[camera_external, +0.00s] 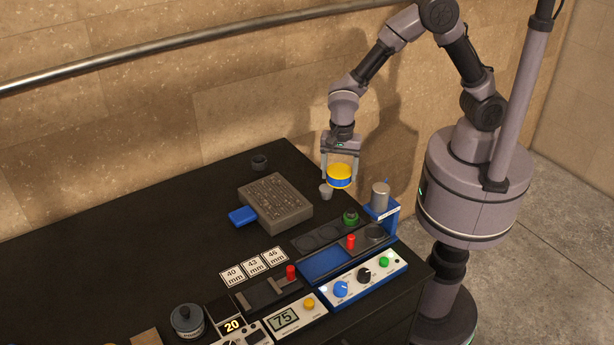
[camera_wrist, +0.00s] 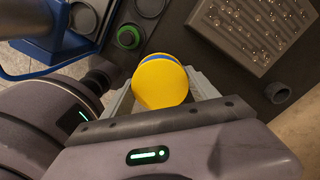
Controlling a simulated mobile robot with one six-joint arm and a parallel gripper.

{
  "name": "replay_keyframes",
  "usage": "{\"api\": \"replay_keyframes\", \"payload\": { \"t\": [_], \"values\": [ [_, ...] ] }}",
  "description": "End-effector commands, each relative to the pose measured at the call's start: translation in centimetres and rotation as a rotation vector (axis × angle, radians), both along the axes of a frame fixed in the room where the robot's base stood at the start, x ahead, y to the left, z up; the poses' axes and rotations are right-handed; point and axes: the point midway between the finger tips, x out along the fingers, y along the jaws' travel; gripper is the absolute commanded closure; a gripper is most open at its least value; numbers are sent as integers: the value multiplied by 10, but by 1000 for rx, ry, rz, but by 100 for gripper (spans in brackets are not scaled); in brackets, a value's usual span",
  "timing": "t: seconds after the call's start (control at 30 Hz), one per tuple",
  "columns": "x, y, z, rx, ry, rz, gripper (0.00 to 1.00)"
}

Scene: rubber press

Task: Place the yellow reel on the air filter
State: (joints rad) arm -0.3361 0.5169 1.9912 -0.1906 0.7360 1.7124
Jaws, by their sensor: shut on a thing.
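The yellow reel (camera_external: 340,176), yellow with a blue band, is held between the two fingers of my gripper (camera_external: 340,170), above the table's back right part. In the wrist view the reel (camera_wrist: 160,82) shows its round yellow top between the fingers (camera_wrist: 160,95). No part carries a readable air filter label. A silver cylinder (camera_external: 380,194) stands on a blue bracket (camera_external: 385,219) below and right of the reel. A grey block with a patterned top (camera_external: 275,203) and a blue tab (camera_external: 242,216) lies to the left. I cannot tell which is the air filter.
A small grey cup (camera_external: 326,191) stands below my gripper, and a dark cup (camera_external: 259,162) farther back. A green ring (camera_external: 350,217) sits on a dark rack (camera_external: 318,238). Control panels (camera_external: 365,275) line the front. The table's left part (camera_external: 120,235) is clear.

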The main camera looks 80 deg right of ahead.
Motion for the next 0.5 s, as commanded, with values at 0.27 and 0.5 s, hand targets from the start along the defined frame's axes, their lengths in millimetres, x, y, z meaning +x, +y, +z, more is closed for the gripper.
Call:
{"api": "replay_keyframes", "payload": {
  "t": [0.27,0.5],
  "values": [
    [81,31,-10,1,-2,-6,79],
    [137,49,-16,0,0,-5,79]
  ]
}}
